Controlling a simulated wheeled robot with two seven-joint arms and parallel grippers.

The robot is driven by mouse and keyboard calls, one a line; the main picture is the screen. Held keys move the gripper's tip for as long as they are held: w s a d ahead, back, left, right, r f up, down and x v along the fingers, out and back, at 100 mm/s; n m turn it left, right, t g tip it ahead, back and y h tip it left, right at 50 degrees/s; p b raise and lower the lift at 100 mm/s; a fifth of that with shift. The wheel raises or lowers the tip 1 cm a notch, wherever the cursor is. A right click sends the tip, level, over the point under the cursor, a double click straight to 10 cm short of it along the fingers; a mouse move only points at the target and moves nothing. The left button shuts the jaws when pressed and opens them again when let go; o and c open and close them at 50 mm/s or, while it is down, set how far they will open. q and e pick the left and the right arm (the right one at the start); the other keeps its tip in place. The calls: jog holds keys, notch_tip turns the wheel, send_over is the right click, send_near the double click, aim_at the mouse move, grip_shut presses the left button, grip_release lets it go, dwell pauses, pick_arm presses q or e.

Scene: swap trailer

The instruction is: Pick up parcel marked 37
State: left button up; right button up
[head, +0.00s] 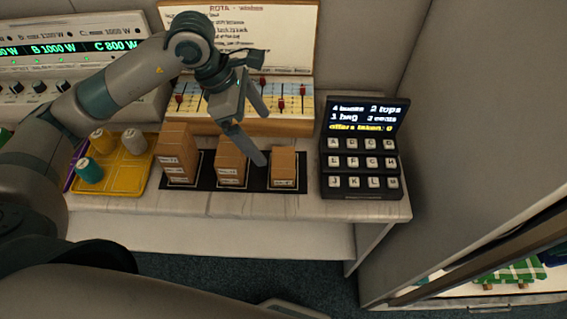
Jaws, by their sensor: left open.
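Three brown cardboard parcels stand in a row on a black mat (204,182) on the counter. The left parcel (177,152) is the tallest, the middle parcel (230,166) is medium, and the right parcel (283,168) is the smallest. Each has a white label low on its front, but the print is too small to read, so I cannot tell which is marked 37. My left gripper (262,138) is open and empty, with its fingers pointing down over the gap between the middle and right parcels. One finger partly covers the middle parcel. My right gripper is not in view.
A black keypad display (361,150) stands right of the parcels. A yellow tray (112,172) with several spools is at left. Behind are a slider board (290,125) and a white panel with green readouts (75,45). The counter's front strip (300,205) is clear.

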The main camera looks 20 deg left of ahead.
aim_at(283, 161)
pick_arm(q)
jog(key=p+x, duration=0.2)
jog(key=x, duration=0.5)
jog(key=shift+d+f, duration=0.25)
jog(key=shift+f, duration=0.1)
jog(key=shift+w+d+f+p, duration=0.15)
jog(key=shift+f+p, duration=0.15)
jog(key=shift+f, duration=0.35)
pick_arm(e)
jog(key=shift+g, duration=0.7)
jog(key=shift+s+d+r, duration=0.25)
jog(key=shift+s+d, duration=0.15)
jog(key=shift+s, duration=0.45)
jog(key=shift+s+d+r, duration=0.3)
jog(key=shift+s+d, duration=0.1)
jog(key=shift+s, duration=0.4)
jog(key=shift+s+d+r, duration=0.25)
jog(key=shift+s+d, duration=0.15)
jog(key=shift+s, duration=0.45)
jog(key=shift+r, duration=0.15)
